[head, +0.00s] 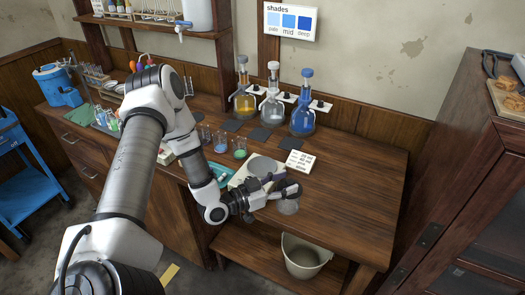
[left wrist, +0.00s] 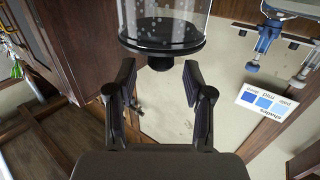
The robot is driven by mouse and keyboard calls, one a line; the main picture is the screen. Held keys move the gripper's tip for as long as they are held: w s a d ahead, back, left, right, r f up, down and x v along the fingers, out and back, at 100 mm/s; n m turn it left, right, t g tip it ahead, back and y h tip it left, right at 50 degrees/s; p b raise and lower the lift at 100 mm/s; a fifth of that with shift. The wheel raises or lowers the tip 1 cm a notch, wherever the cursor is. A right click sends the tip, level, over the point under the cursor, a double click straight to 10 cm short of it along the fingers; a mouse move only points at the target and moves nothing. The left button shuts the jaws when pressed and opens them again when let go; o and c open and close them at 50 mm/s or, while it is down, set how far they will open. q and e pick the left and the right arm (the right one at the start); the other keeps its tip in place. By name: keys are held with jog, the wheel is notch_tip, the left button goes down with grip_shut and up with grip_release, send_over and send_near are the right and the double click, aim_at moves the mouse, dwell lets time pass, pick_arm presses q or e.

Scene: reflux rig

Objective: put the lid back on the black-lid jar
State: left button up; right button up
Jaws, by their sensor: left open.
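My left gripper (head: 286,190) is open near the front edge of the wooden table, at the clear glass jar (head: 289,207). In the left wrist view, which is upside down, the jar (left wrist: 164,18) shows at the top with bubble-like specks on its glass. The black lid (left wrist: 160,46) is at the jar's mouth and looks seated on it. The lid's knob (left wrist: 160,63) shows between my open fingertips (left wrist: 160,68), with a gap on either side. In the head view my gripper hides most of the lid. My right gripper is not in view.
A pale scale-like device with a round grey plate (head: 262,166) stands behind my gripper, with a written card (head: 299,161) beside it. Yellow, clear and blue flasks (head: 303,118) stand at the back. A bucket (head: 305,258) is below the front edge. The table's right side is clear.

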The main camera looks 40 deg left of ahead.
pick_arm(q)
jog(key=f+p+v, duration=0.1)
jog(key=p+v, duration=0.2)
jog(key=v, duration=0.8)
jog(key=s+d+f+n+g+y, duration=0.2)
jog(key=s+d+f+n+g, duration=0.15)
jog(key=d+f+g, duration=0.75)
jog(key=s+d+f+g+y, duration=0.1)
jog(key=s+f+g+y, duration=0.1)
jog(key=s, duration=0.4)
jog(key=s+d+f+n+g+y, duration=0.1)
jog(key=s+f+g+y, duration=0.1)
jog(key=s, duration=0.5)
jog(key=shift+d+f+g, duration=0.15)
jog(key=shift+d+g, duration=0.1)
jog(key=shift+g, duration=0.35)
